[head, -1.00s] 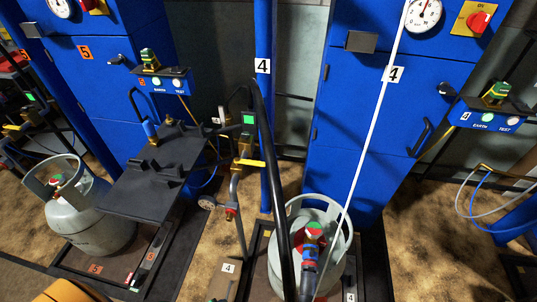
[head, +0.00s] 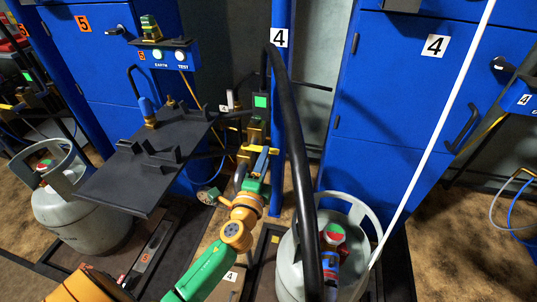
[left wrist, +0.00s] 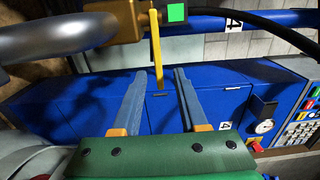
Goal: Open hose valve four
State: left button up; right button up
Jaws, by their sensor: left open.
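The valve four lever (left wrist: 156,52) is a yellow bar on a brass-coloured valve body (left wrist: 118,20) in the left wrist view. In the head view the valve sits on the pipe beside the blue post, below a green-lit box (head: 261,101), and my gripper partly hides the lever. My left gripper (head: 261,163) is at the valve, on a green and orange arm. In the left wrist view its two grey-blue fingers (left wrist: 160,74) are open, and the lever's free end shows between them. Contact with either finger cannot be told. My right gripper is not in view.
A thick black hose (head: 297,150) arches just right of my left gripper to a gas cylinder (head: 290,262). A black shelf (head: 165,150) stands left of the gripper. The blue post (head: 281,75) and blue cabinet (head: 385,130) stand behind.

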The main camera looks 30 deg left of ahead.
aim_at(260, 149)
pick_arm(q)
jog(key=x, duration=0.4)
jog(key=shift+w, duration=0.25)
grip_shut()
jog(key=shift+f, duration=0.1)
dwell(1.0)
